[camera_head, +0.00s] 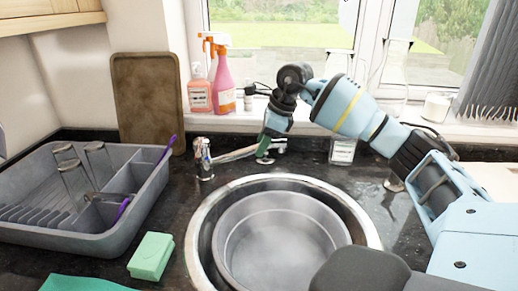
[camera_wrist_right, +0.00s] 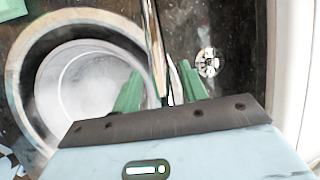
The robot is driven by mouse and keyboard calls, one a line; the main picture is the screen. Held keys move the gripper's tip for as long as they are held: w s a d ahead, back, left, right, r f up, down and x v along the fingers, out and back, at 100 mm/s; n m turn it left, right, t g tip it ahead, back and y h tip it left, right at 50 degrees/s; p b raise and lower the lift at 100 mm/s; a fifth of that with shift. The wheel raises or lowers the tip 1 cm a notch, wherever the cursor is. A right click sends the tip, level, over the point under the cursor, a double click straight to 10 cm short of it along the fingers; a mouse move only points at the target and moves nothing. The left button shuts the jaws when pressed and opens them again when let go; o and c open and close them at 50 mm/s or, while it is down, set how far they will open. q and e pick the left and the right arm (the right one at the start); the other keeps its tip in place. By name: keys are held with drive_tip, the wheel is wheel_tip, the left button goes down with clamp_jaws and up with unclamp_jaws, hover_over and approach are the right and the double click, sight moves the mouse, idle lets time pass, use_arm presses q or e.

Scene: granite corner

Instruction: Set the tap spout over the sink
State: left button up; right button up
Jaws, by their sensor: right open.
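The chrome tap (camera_head: 204,160) stands on the dark counter behind the sink's left side. Its spout (camera_head: 233,154) points right, along the back of the round sink (camera_head: 197,237), rather than out over its middle. My right gripper (camera_head: 265,152) reaches down from the right at the spout's outer part. In the right wrist view the spout (camera_wrist_right: 154,45) runs between the open green fingers of the gripper (camera_wrist_right: 160,90); I cannot tell whether either finger touches it. The sink (camera_wrist_right: 18,80) lies to the left there. My left gripper is not in view.
A grey basin (camera_head: 222,250) sits inside the sink. A dish rack (camera_head: 60,238) and green sponge (camera_head: 151,256) are at left. Spray bottles (camera_head: 223,85) stand on the sill behind. A round chrome fitting (camera_wrist_right: 208,62) is close to the gripper, on the window side.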

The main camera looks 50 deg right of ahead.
drive_tip(key=shift+x, duration=1.3)
drive_tip(key=shift+c, duration=0.4)
clamp_jaws()
